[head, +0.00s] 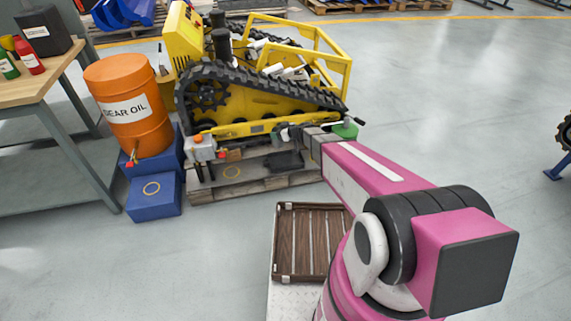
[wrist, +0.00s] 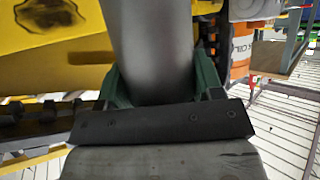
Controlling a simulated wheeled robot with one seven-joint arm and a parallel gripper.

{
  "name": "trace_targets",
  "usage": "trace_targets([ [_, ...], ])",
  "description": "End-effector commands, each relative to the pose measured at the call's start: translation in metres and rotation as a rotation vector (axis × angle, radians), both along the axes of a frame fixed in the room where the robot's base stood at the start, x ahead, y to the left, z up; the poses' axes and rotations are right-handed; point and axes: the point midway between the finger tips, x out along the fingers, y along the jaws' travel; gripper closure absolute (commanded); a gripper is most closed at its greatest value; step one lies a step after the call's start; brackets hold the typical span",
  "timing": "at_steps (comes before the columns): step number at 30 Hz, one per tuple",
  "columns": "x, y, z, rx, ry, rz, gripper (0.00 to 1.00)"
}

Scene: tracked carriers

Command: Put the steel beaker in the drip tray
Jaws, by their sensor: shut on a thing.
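The steel beaker (wrist: 152,45) is a smooth grey cylinder in the wrist view. My gripper (wrist: 152,88) has its green fingers closed on either side of it. In the head view my gripper (head: 284,133) is at the lower side of the yellow tracked carrier, and the beaker cannot be made out clearly there. A dark, flat, shallow thing (head: 284,160), which looks like the drip tray, lies on the pallet just below my gripper. The beaker's base and the inside of the tray are hidden or too small to tell.
The yellow tracked carrier (head: 255,100) stands close behind my gripper. An orange gear oil drum (head: 131,104) stands on blue steps (head: 153,195).

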Motion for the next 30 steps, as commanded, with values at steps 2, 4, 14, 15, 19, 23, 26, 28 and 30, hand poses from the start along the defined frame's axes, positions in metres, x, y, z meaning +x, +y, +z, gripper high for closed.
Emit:
trace_targets([
  [2, -0.009, 0.007, -0.025, 0.001, 0.004, 0.016, 0.74],
  [4, -0.017, 0.011, -0.042, 0.000, 0.004, 0.027, 0.74],
  [14, -0.036, 0.020, -0.083, 0.000, 0.000, 0.047, 0.74],
  [15, -0.036, 0.019, -0.085, 0.000, 0.001, 0.047, 0.74],
  [19, -0.027, 0.016, -0.092, 0.000, 0.001, 0.047, 0.74],
  [23, -0.010, 0.008, -0.103, 0.000, 0.000, 0.047, 0.74],
  [26, 0.006, -0.001, -0.114, 0.000, 0.001, 0.045, 0.74],
  [28, 0.018, -0.006, -0.122, 0.001, 0.001, 0.046, 0.74],
  [30, 0.029, -0.013, -0.130, 0.001, 0.001, 0.046, 0.74],
])
